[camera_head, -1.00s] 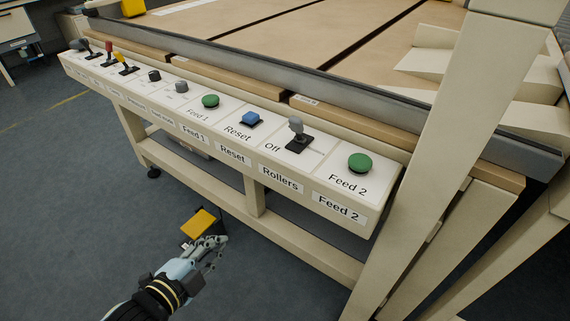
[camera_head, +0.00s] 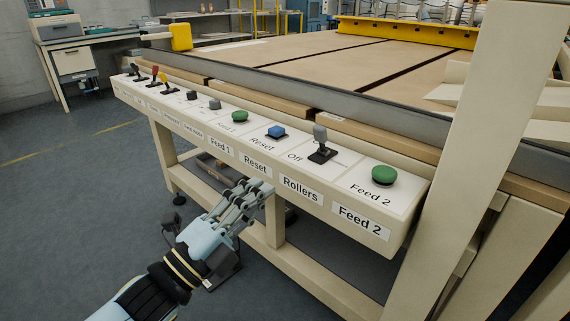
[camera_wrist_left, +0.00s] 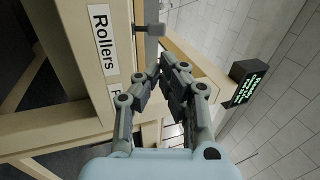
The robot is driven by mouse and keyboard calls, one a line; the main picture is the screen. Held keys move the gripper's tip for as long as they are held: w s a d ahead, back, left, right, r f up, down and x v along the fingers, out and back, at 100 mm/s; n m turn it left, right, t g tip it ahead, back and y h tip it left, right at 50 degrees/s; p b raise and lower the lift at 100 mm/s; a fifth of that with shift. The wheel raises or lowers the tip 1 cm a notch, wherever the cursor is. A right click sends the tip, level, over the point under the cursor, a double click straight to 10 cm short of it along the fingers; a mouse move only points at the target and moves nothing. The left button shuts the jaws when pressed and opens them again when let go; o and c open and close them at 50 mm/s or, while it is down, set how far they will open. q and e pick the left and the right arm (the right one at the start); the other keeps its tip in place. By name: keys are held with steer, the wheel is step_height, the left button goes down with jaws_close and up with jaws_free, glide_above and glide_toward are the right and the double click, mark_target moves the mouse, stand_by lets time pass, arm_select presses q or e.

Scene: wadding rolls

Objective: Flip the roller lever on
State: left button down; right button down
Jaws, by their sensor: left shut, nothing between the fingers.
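The roller lever (camera_head: 321,143) is a grey-headed lever on a black base. It stands on the panel top beside the word "Off", above the "Rollers" label (camera_head: 301,190) and left of the Feed 2 button. In the left wrist view a grey lever knob (camera_wrist_left: 155,30) shows beyond the fingertips, by the "Rollers" label (camera_wrist_left: 102,38). My left gripper (camera_head: 252,190) is shut and empty. It is in front of the panel's front face, below the "Reset" label, lower and left of the lever, apart from it. My right gripper is in neither view.
The control panel (camera_head: 222,160) carries a green Feed 2 button (camera_head: 384,176), a blue Reset button (camera_head: 276,133), a green Feed 1 button (camera_head: 240,117) and several more levers. A cream post (camera_head: 465,150) rises at right. Open floor (camera_head: 80,220) lies at left.

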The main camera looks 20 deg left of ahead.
mark_target(317, 133)
arm_select(q)
steer(key=x, duration=1.3)
steer(key=shift+w+r+p, duration=0.1)
steer(key=shift+w+p, duration=0.05)
steer(key=shift+p, duration=0.2)
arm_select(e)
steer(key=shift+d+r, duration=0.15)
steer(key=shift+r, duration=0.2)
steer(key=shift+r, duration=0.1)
